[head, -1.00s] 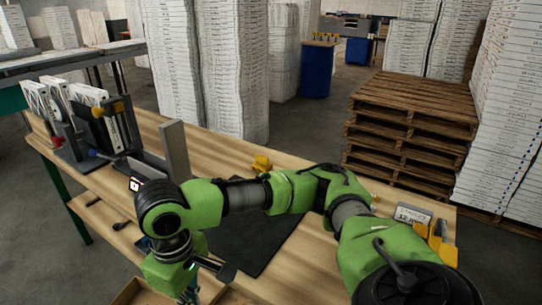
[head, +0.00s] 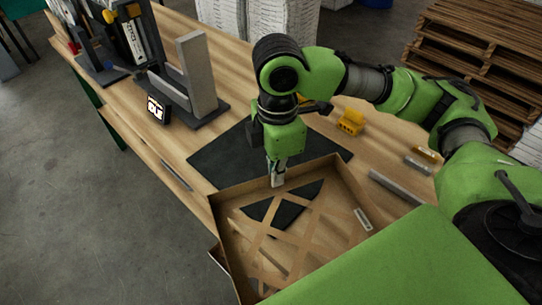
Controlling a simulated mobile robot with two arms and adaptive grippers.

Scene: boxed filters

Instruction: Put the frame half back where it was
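The frame half (head: 352,195), a shallow brown cardboard tray with a diagonal lattice, is low in the head view. It overlaps the near side of a dark mat (head: 215,161) on the workbench; mat and wood show through its openings. I cannot tell whether it rests on the bench or hangs just above. My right gripper (head: 277,180) points down at its far wall, its narrow fingers close together on the rim, apparently pinching it. The near part of the frame half is hidden by a green part and the picture edge. My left gripper is not in view.
A grey upright fixture (head: 197,75) stands on the bench at the left, beside a small display (head: 157,109). A yellow block (head: 350,122) and a grey bar (head: 396,187) lie to the right. A rack (head: 128,40) stands at the far left. Pallets (head: 480,45) are behind.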

